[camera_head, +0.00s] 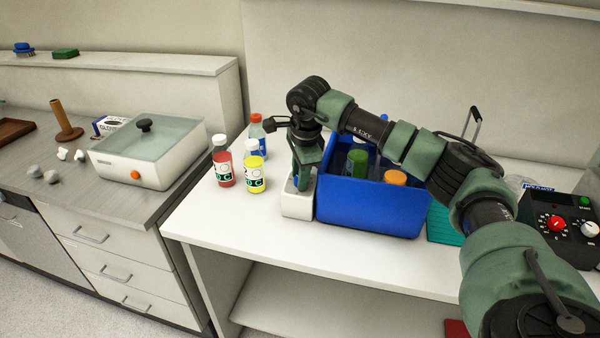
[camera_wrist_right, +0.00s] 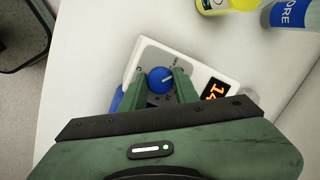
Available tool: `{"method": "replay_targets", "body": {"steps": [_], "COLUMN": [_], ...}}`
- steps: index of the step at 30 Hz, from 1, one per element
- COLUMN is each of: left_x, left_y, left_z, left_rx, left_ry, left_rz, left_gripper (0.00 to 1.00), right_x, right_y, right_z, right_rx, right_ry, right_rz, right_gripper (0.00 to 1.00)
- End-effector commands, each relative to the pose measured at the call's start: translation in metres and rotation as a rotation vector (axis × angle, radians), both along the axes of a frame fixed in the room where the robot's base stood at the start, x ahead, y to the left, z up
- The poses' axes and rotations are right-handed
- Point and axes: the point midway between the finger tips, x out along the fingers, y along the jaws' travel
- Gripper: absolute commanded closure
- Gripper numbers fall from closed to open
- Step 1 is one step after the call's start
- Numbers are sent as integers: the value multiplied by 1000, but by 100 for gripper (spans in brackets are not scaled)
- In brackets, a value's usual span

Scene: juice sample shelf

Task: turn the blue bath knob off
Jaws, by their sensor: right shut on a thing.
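The blue knob (camera_wrist_right: 160,80) sits on top of a small white bath controller, between the two green fingers of my right gripper (camera_wrist_right: 161,88) in the right wrist view. The right gripper is shut on the knob. A white pointer mark on the knob aims to the upper right. The controller (camera_wrist_right: 143,58) has a lit orange display (camera_wrist_right: 214,92) that is partly covered by the gripper. In the head view the controller (camera_head: 297,206) stands left of the blue crate, and my right gripper (camera_head: 303,184) points down onto it. The knob is hidden there. My left gripper is not in view.
A blue crate (camera_head: 370,212) with bottles stands close beside the controller. Red (camera_head: 223,168), yellow (camera_head: 254,172) and orange-capped (camera_head: 257,128) bottles stand to the left. A black box with dials (camera_head: 552,235) is at the right. The front table strip is clear.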

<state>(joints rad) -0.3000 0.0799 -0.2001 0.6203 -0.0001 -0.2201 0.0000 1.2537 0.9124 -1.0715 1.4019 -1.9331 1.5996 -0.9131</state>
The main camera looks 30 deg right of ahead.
Motion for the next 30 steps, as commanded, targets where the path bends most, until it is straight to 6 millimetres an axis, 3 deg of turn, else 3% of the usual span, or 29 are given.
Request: {"method": "replay_targets", "body": {"steps": [15,30], "left_x": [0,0], "left_y": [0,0], "left_z": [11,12], "left_rx": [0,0], "left_ry": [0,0], "left_rz": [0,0], "left_gripper": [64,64], "right_x": [1,1], "right_y": [0,0], "right_z": [2,2], "right_rx": [-58,-69], "right_ry": [64,76], "right_rz": [330,391], "right_gripper": [100,100]}}
